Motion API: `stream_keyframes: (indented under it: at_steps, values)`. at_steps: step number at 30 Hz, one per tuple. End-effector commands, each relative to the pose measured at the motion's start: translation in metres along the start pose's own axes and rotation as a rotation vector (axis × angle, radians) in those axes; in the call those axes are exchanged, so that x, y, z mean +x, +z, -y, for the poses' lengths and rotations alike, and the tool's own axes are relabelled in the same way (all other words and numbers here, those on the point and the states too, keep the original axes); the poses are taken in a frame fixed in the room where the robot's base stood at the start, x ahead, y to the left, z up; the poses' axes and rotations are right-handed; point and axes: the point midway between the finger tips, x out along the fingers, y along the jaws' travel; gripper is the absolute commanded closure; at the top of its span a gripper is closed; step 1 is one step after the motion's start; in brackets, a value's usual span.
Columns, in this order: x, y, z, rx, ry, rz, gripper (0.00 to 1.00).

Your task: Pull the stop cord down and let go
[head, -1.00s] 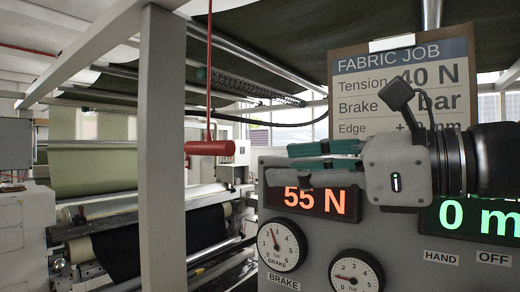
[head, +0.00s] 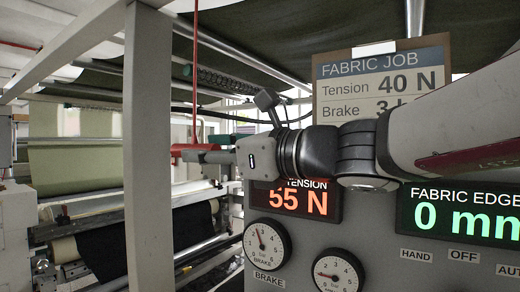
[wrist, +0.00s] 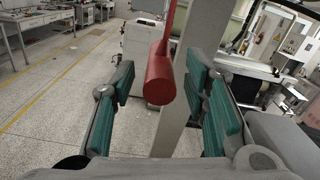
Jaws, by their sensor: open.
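The stop cord (head: 195,70) is a thin red line that hangs from above. A red cylindrical handle (head: 178,150) is at its lower end, and my gripper (head: 205,156) partly overlaps it in the head view. In the wrist view the red handle (wrist: 159,78) hangs between the green-padded fingers of my gripper (wrist: 165,100). The fingers are apart on either side, with a visible gap to the handle. My gripper is open and holds nothing.
A grey control panel (head: 300,240) with displays and gauges stands below my arm. A job sheet (head: 335,90) is above it. A pale upright post (head: 147,150) stands left of the cord. A machine with fabric rolls (head: 110,245) is behind.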

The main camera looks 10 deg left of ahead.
Motion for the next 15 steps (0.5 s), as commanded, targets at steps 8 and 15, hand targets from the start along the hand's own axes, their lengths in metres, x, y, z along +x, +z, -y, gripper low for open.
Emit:
stream_keyframes:
  at_steps: [8, 15]
  values:
    - [0.0083, -0.0004, -0.0002, 0.001, 0.0, 0.0, 0.59]
    - [0.008, -0.0004, -0.0002, 0.001, 0.0, 0.0, 0.81]
